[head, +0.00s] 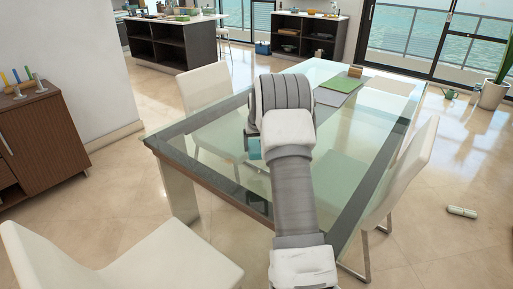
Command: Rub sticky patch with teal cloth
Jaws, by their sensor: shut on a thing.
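My gripper (254,139) is over the left part of the glass table (215,165), mostly hidden behind my own wrist and forearm. A small piece of the teal cloth (254,152) shows just below it, and the gripper is shut on it. I cannot tell whether the cloth touches the glass. I cannot make out a sticky patch; part of the tabletop is hidden by my arm.
A green mat (340,84), a grey mat (330,98) and a small brown block (355,71) are at the table's far end. White chairs stand at the left (207,88), right (413,165) and front (165,255).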

